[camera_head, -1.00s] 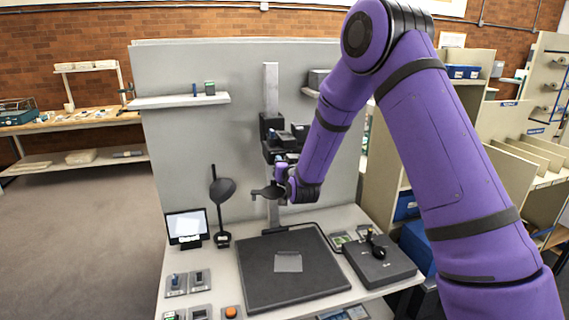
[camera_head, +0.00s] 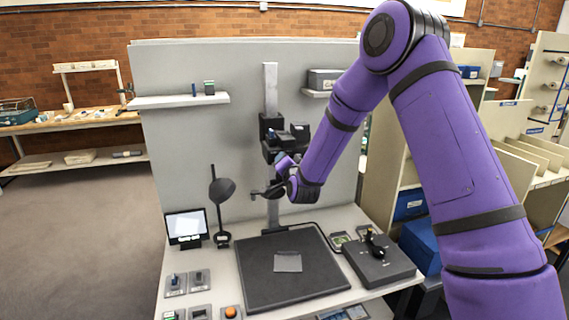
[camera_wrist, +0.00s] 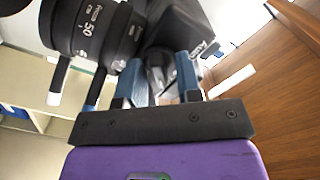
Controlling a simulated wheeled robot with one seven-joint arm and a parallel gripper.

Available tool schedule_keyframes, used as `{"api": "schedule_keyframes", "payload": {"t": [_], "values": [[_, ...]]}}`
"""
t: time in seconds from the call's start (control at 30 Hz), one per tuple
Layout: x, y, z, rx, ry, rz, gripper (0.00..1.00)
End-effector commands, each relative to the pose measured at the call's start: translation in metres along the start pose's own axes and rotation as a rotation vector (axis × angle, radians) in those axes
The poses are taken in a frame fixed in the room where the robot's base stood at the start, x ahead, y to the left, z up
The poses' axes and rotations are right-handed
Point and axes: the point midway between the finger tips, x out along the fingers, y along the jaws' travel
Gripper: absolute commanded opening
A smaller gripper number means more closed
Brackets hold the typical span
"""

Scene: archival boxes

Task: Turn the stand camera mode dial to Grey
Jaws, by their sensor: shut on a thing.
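The stand camera (camera_head: 299,132) is dark and sits on the grey upright column (camera_head: 271,92) above the copy board. In the wrist view its lens barrel (camera_wrist: 92,28), marked 50, is at upper left, and its dark body (camera_wrist: 183,28) is beside it. My gripper (camera_head: 282,160) reaches up to the camera's underside from the front. In the wrist view my blue fingers (camera_wrist: 160,78) are shut on a small dark part between them, seemingly the mode dial, just under the camera body. The dial's markings and setting are hidden.
A black lamp (camera_head: 223,190) stands left of the column, and another dark arm (camera_head: 266,192) is close below my gripper. A small screen (camera_head: 186,226) stands at the bench's left. The dark copy board (camera_head: 265,290) carries a grey card (camera_head: 288,262). A black box (camera_head: 380,268) is at right.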

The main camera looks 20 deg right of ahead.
Motion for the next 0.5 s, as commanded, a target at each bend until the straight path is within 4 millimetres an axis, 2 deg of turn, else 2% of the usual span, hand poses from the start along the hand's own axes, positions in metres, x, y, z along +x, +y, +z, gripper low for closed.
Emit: {"api": "schedule_keyframes", "payload": {"t": [0.5], "values": [[-0.0005, 0.0010, 0.0007, 0.047, -0.002, 0.002, 0.09]]}}
